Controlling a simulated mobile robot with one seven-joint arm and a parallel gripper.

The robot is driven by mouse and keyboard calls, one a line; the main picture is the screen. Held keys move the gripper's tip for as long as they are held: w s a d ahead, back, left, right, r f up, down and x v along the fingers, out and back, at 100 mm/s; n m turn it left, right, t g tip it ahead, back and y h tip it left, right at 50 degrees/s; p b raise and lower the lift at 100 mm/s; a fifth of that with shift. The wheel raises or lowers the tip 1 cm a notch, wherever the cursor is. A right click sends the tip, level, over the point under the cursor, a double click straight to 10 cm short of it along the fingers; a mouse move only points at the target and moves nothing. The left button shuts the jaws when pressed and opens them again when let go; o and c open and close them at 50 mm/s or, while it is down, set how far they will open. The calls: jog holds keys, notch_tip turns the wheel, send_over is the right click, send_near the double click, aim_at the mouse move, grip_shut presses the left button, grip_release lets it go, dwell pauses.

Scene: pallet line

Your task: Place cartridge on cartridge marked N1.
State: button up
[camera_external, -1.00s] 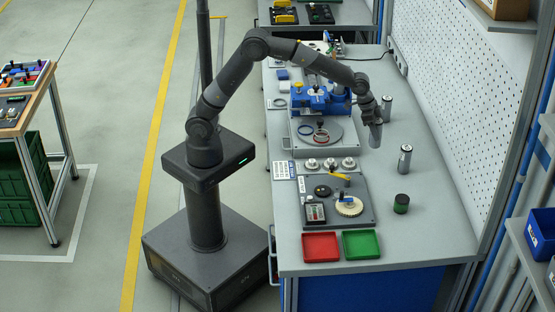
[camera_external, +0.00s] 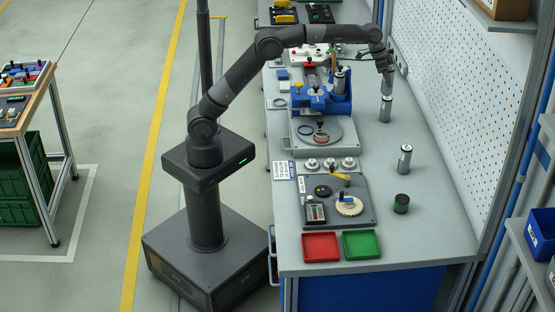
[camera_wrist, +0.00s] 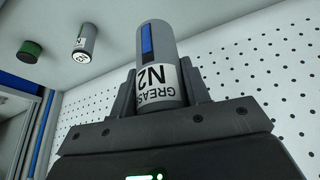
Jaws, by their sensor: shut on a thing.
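My gripper (camera_external: 386,73) is shut on a silver-grey cartridge (camera_wrist: 156,50). Its white label reads GREASE N2 in the wrist view, and it has a blue stripe. In the external view the held cartridge (camera_external: 386,88) is upright directly above another grey cartridge (camera_external: 385,110) standing on the bench. I cannot tell whether the two touch. The lower cartridge's marking is not readable, and it is hidden in the wrist view. A third cartridge (camera_external: 405,159) stands nearer the bench front; it also shows in the wrist view (camera_wrist: 85,42), its label not clearly readable.
A blue fixture (camera_external: 322,101), a grey plate of parts (camera_external: 315,190), a red tray (camera_external: 320,247) and a green tray (camera_external: 361,244) occupy the bench. A white pegboard (camera_external: 470,100) rises at right.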

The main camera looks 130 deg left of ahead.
jog(key=s+a, duration=0.1)
jog(key=a, duration=0.1)
send_over(387, 98)
notch_tip(387, 98, down, 6)
jog(key=shift+s+a+f, duration=0.1)
jog(key=shift+a+f, duration=0.05)
jog(key=shift+f, duration=1.8)
jog(key=shift+f, duration=0.1)
jog(key=o, duration=1.1)
jog(key=shift+o, duration=0.2)
jog(key=v, duration=1.2)
